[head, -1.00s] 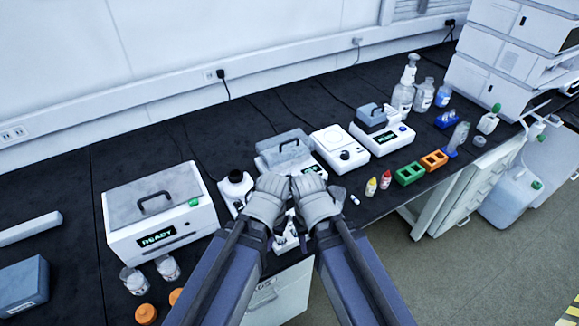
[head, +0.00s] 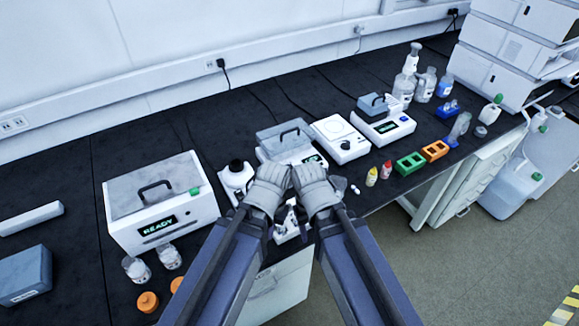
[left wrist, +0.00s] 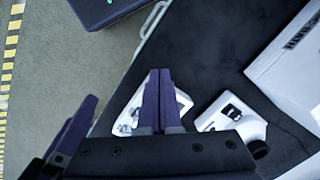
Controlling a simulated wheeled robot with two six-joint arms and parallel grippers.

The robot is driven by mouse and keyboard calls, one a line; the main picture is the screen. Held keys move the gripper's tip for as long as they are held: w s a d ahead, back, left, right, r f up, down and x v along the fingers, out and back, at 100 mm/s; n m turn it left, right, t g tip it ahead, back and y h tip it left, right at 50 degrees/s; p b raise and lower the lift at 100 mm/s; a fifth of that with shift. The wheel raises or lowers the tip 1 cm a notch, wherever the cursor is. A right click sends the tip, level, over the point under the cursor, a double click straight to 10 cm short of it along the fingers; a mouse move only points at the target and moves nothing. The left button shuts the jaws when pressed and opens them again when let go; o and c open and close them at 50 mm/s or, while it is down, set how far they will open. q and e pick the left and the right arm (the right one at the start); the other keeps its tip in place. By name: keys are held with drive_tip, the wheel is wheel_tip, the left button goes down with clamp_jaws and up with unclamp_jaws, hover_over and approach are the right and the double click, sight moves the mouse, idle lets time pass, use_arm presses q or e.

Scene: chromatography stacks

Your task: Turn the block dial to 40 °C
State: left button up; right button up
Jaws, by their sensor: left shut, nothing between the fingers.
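A white block heater (head: 385,128) with a blue-grey handled block and a lit green display stands on the black bench, right of centre at the back in the head view. Its dial is too small to make out clearly. My left gripper (head: 272,172) and right gripper (head: 308,170) are side by side at the bench's front edge, left of and nearer than the heater, well apart from it. In the left wrist view my left gripper's dark fingers (left wrist: 160,98) are together and empty. The right gripper's fingertips are hidden in the head view.
Small red-capped and yellow bottles, a green rack (head: 410,163) and an orange rack (head: 434,151) line the front edge. A READY box (head: 160,200) stands left.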

use_arm(q)
drive_tip(key=shift+o, duration=0.7)
drive_tip(key=shift+a+r, duration=0.1)
drive_tip(key=o, duration=0.8)
drive_tip(key=w+a+r+n+p, duration=0.1)
drive_tip(key=a, duration=0.1)
drive_tip(key=w+a+p, duration=0.1)
drive_tip(key=w+a, duration=0.1)
drive_tip(key=w+a+r+n+p, duration=0.1)
drive_tip(key=w+a, duration=0.1)
drive_tip(key=shift+a+r+n+h, duration=0.1)
drive_tip(key=shift+r+n+h, duration=0.2)
drive_tip(key=shift+r+h, duration=0.1)
drive_tip(key=shift+c, duration=0.2)
drive_tip(key=shift+o, duration=1.2)
drive_tip(key=w, duration=0.1)
drive_tip(key=w+a+n, duration=0.1)
drive_tip(key=w, duration=0.1)
drive_tip(key=w+n+p, duration=0.1)
drive_tip(key=w, duration=0.1)
drive_tip(key=shift+a+r+t, duration=0.15)
drive_tip(key=shift+r+t, duration=0.25)
drive_tip(key=n, duration=0.7)
hover_over(289, 167)
drive_tip(key=shift+w+r+g, duration=0.1)
drive_tip(key=shift+g, duration=0.2)
wheel_tip(289, 167, down, 8)
drive_tip(key=b, duration=0.7)
drive_tip(key=shift+b, duration=0.4)
